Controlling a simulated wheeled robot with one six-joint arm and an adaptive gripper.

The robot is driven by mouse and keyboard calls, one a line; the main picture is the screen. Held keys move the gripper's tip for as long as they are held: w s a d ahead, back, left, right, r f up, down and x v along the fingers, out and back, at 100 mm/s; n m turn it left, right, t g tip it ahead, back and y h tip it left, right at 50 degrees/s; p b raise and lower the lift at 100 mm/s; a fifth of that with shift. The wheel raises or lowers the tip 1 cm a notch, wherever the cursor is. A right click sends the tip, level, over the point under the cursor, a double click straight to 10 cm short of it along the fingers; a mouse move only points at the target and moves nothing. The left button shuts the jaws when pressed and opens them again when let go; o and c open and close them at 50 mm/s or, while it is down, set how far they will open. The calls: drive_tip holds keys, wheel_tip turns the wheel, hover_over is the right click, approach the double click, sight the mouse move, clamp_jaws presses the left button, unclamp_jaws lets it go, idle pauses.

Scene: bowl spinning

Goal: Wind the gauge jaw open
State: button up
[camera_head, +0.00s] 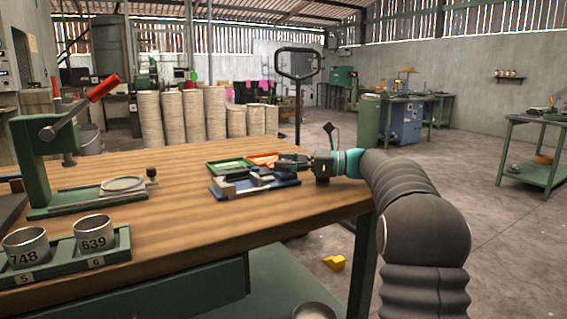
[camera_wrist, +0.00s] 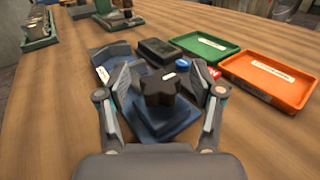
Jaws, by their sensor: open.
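The gauge (camera_head: 240,185) lies on a blue base at the right end of the wooden table in the head view. In the wrist view its blue base (camera_wrist: 150,122) shows with a dark star-shaped knob (camera_wrist: 160,88) on top. My gripper (camera_wrist: 162,98) is open, with one finger on each side of the knob. I cannot tell whether the fingers touch it. In the head view my gripper (camera_head: 284,164) is at the right end of the gauge. The gauge's jaw is hard to make out.
A green tray (camera_wrist: 203,46) and an orange tray (camera_wrist: 268,80) lie close to the gauge. A green lever press (camera_head: 45,160) and a rack with numbered metal cups (camera_head: 92,234) stand at the left of the table (camera_head: 190,220). The front middle of the table is clear.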

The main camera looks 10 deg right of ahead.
drive_tip(key=v, duration=1.1)
drive_tip(key=shift+s+d, duration=0.15)
drive_tip(key=shift+d, duration=0.25)
drive_tip(key=shift+a, duration=0.1)
